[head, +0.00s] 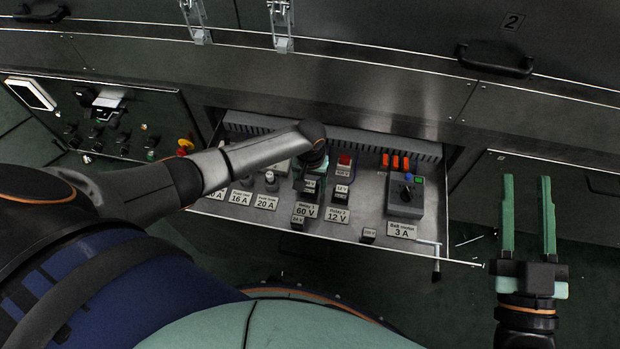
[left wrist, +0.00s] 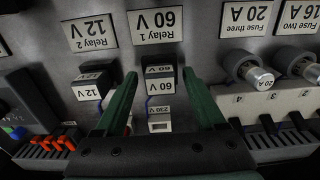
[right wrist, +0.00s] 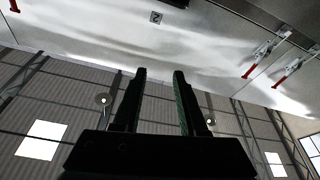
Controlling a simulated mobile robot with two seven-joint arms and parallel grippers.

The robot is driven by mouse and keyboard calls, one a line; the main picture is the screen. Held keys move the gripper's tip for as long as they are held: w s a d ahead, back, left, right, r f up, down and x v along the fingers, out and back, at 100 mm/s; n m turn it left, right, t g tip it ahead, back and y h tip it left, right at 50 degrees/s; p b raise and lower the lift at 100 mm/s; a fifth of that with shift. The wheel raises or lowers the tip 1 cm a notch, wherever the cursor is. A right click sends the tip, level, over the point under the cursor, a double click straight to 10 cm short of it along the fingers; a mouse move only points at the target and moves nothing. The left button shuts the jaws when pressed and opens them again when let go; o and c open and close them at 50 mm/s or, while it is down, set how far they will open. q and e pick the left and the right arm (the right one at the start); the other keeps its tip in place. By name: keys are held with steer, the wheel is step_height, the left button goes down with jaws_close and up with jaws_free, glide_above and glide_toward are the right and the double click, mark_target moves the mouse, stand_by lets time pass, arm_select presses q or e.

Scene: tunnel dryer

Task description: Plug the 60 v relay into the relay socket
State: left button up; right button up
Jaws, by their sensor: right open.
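A black block marked 60 V (left wrist: 159,88), apparently the 60 V relay, stands below the "Relay 1 60 V" label (left wrist: 155,24) in the left wrist view. It appears at the relay socket; I cannot tell whether it is fully seated. My left gripper (left wrist: 159,76) is open, its green fingers on either side of the block with gaps visible. In the head view my left gripper (head: 311,170) is over the Relay 1 position (head: 306,211), and my forearm partly hides it. My right gripper (head: 527,180) is open and empty, right of the drawer; its fingers (right wrist: 159,75) point upward.
The Relay 2 12 V block (left wrist: 92,82) stands close beside. A belt motor switch box (head: 405,198) and fuses (head: 271,181) flank the relays.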

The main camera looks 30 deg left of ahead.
mark_target(310, 183)
arm_select(q)
steer(key=shift+o, duration=0.2)
steer(key=shift+r, duration=0.2)
step_height(310, 183, up, 3)
steer(key=shift+r+p, duration=0.1)
steer(key=shift+p, duration=0.85)
step_height(310, 183, up, 4)
steer(key=shift+f+p, duration=0.15)
steer(key=shift+p, duration=0.7)
step_height(310, 183, up, 5)
steer(key=shift+r+p, duration=0.15)
steer(key=shift+p, duration=0.85)
arm_select(e)
steer(key=s+f+m+g+h, duration=0.1)
steer(key=s+f+g, duration=0.1)
steer(key=f, duration=0.6)
steer(key=s+f+m+g+h, duration=0.1)
steer(key=s+f+g, duration=0.1)
steer(key=f+g, duration=0.3)
steer(key=s+f+m+g+h, duration=0.2)
steer(key=s+f+g, duration=0.1)
steer(key=f, duration=0.8)
steer(key=shift+f+g, duration=0.15)
steer(key=shift+g, duration=0.45)
